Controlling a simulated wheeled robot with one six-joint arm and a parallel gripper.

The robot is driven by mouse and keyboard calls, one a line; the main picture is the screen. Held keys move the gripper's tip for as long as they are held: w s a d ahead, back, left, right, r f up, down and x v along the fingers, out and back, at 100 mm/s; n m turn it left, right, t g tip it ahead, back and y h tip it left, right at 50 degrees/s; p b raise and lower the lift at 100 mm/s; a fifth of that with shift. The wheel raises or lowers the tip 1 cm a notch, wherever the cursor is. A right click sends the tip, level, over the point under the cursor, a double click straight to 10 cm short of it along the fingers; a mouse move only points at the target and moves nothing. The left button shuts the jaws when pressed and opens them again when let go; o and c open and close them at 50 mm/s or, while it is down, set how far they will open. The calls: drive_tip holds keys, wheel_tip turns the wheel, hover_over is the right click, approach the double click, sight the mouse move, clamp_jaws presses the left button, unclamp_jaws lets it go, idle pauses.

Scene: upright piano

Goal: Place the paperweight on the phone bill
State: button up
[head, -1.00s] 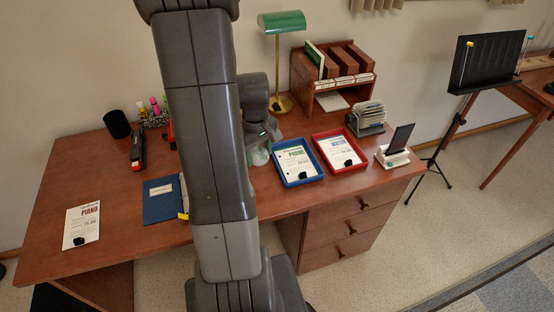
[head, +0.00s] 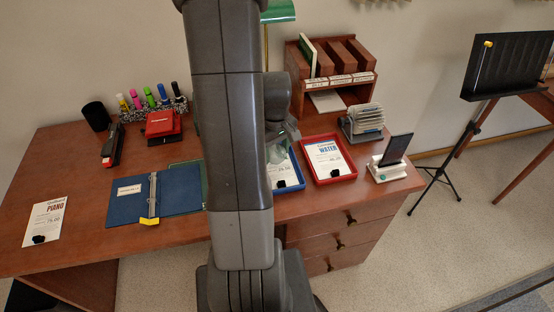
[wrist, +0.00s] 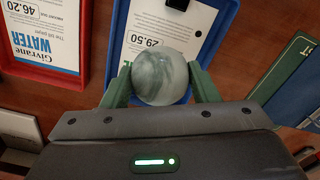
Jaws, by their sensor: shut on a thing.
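The paperweight is a round, marbled green-white ball (wrist: 160,77), held between the green fingers of my gripper (wrist: 161,84). In the head view my gripper (head: 285,135) and the ball (head: 277,153) show beside my arm, at the blue tray (head: 301,183). The blue tray (wrist: 118,40) holds a white bill (wrist: 150,38) reading 29.50, with a dark object on it. The ball overlaps this bill in the wrist view; I cannot tell its height above it. The bill's title is hidden, so I cannot confirm it is the phone bill.
A red tray (head: 353,176) with a WATER bill (head: 327,160) stands beside the blue one. A PIANO bill (head: 44,222) lies at the desk's left. A blue binder (head: 122,202) lies open. A wooden organizer (head: 305,85), card file (head: 362,122) and phone stand (head: 388,171) stand nearby.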

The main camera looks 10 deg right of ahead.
sight(276, 160)
drive_tip(key=shift+f, duration=1.95)
drive_tip(key=shift+f, duration=0.1)
drive_tip(key=o, duration=1.2)
wheel_tip(276, 160, up, 12)
drive_tip(key=shift+r+p, duration=0.15)
drive_tip(key=shift+p, duration=0.25)
wheel_tip(276, 160, down, 12)
drive_tip(key=shift+f+b, duration=0.15)
drive_tip(key=shift+b, duration=0.4)
drive_tip(key=shift+r, duration=0.95)
